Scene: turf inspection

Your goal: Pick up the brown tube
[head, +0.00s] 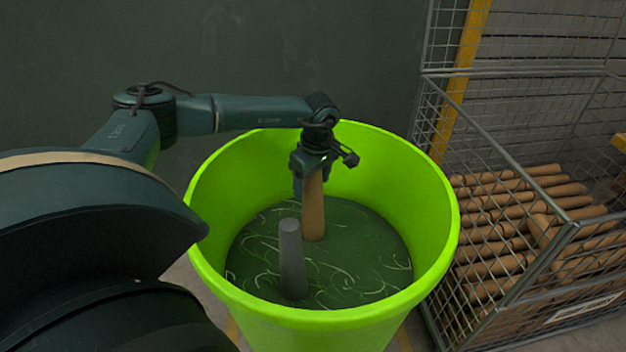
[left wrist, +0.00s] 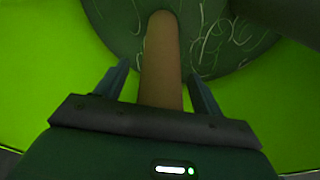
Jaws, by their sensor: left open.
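The brown tube (head: 313,208) stands upright inside a bright green bin, on its dark green floor. My left gripper (head: 312,178) reaches down into the bin from above, at the tube's upper end. In the left wrist view the brown tube (left wrist: 161,62) runs between the two open fingers of the left gripper (left wrist: 160,85), with a gap visible on each side. The tube's top end is hidden by the gripper in the head view. My right gripper is not in view.
A grey tube (head: 291,260) stands in the bin (head: 437,205), nearer the camera than the brown one. Pale curly strands lie on the bin floor (head: 360,262). A wire cage (head: 500,122) with several brown tubes stands at the right. A dark wall is behind.

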